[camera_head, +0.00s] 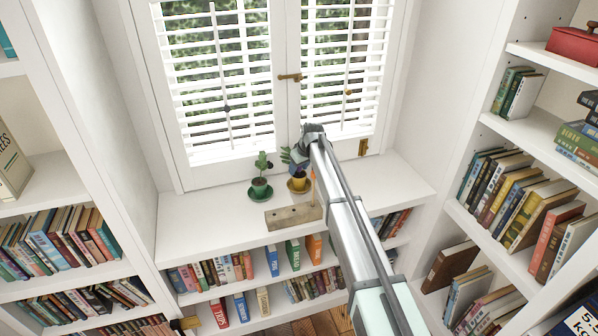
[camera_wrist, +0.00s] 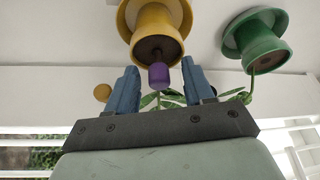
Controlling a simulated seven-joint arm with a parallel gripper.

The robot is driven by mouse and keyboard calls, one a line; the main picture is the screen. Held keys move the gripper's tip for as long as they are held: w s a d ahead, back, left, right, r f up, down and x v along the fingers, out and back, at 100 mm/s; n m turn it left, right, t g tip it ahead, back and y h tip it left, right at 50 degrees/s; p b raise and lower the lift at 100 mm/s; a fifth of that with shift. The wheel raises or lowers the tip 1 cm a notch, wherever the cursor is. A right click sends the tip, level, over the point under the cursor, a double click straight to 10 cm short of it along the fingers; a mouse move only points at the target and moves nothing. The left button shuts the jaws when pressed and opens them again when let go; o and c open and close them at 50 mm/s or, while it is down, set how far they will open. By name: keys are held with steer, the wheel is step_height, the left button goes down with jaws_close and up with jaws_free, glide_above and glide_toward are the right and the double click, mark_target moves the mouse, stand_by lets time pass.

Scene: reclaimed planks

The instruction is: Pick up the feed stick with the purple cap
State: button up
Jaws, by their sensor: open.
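The purple cap (camera_wrist: 159,76) shows in the wrist view in front of the soil of the yellow pot (camera_wrist: 157,35), between my finger tips in the picture. The cap cannot be made out there.
A green pot (camera_head: 259,188) with a leafy plant stands left of the yellow pot on the white sill (camera_head: 195,222). A wooden block (camera_head: 293,216) lies in front. The shuttered window (camera_head: 220,85) is close behind. The left of the sill is clear.

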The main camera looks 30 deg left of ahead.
steer(key=shift+a+f, duration=0.15)
steer(key=shift+f, duration=0.2)
steer(key=shift+c, duration=0.4)
jaws_close()
